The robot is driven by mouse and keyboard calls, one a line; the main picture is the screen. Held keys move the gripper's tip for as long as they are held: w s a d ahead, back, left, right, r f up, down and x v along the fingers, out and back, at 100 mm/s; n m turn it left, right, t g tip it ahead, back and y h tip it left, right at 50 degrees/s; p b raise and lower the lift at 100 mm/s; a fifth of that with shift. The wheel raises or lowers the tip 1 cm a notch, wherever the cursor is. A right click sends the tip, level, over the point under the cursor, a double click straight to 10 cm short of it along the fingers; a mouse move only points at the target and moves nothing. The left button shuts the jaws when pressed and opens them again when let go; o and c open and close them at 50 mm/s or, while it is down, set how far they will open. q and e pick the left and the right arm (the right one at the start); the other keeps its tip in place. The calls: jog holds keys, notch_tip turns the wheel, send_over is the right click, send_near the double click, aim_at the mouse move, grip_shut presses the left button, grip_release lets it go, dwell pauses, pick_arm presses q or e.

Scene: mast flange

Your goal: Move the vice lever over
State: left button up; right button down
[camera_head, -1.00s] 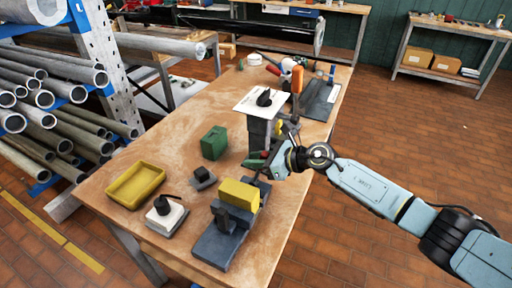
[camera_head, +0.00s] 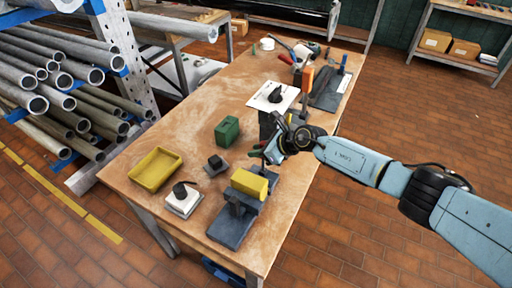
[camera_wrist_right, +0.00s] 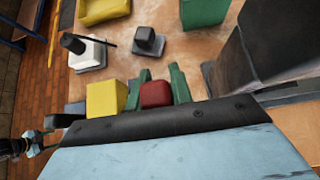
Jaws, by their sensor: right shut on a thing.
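The dark blue-grey vice (camera_head: 232,222) stands at the near end of the workbench, with a yellow block (camera_head: 249,183) in its jaws. The yellow block also shows in the right wrist view (camera_wrist_right: 105,98). My right gripper (camera_head: 264,154) is just beyond the vice's far end. In the right wrist view its green fingers (camera_wrist_right: 156,88) are shut on a red piece (camera_wrist_right: 156,94), which looks like the grip of the vice lever. The rest of the lever is mostly hidden.
A green box (camera_head: 228,130), a yellow tray (camera_head: 155,169), a small dark block (camera_head: 216,165) and a white-based black switch (camera_head: 183,198) lie left of the vice.

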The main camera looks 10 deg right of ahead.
jog(key=shift+a, duration=0.1)
jog(key=c, duration=1.2)
grip_release()
jog(key=shift+c, duration=0.2)
jog(key=shift+r, duration=0.1)
jog(key=p+v, duration=0.1)
jog(key=v, duration=1.2)
